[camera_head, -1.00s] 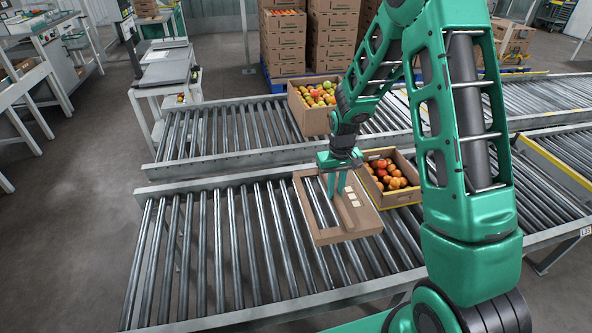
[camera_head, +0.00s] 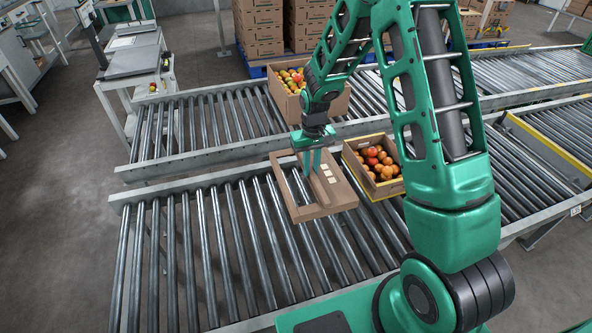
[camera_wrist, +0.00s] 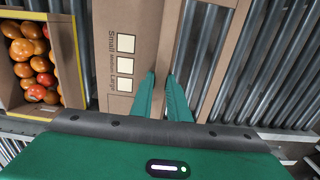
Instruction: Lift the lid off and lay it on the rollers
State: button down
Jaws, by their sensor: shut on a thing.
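The lid (camera_head: 335,191) is a brown cardboard piece with an opening and several pale label squares. In the head view it is over the near roller conveyor (camera_head: 215,240), left of the open tomato box; its height above the rollers is hard to tell. My gripper (camera_head: 312,168) points down and is shut on the lid's bar beside the opening. In the wrist view the fingers (camera_wrist: 160,95) straddle the bar edge, and the lid (camera_wrist: 122,20) shows "Small, Medium, Large" beside the squares. The open box (camera_head: 349,152) holds red and orange tomatoes; it also shows in the wrist view (camera_wrist: 70,75).
A taller box (camera_head: 312,108) of mixed tomatoes stands on the far conveyor (camera_head: 215,120). Stacked cartons (camera_head: 262,35) are behind it. The near rollers left of the lid are bare. A bench with a scale (camera_head: 132,60) stands at the back left.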

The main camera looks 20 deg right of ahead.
aim_at(295, 170)
jog(key=w+a+f, duration=0.3)
jog(key=a, duration=0.1)
jog(key=shift+w+a+f, duration=0.25)
jog(key=shift+w+f, duration=0.15)
jog(key=shift+f, duration=3.65)
jog(key=c, duration=1.6)
grip_release()
jog(key=shift+c, duration=0.7)
jog(key=shift+c, duration=1)
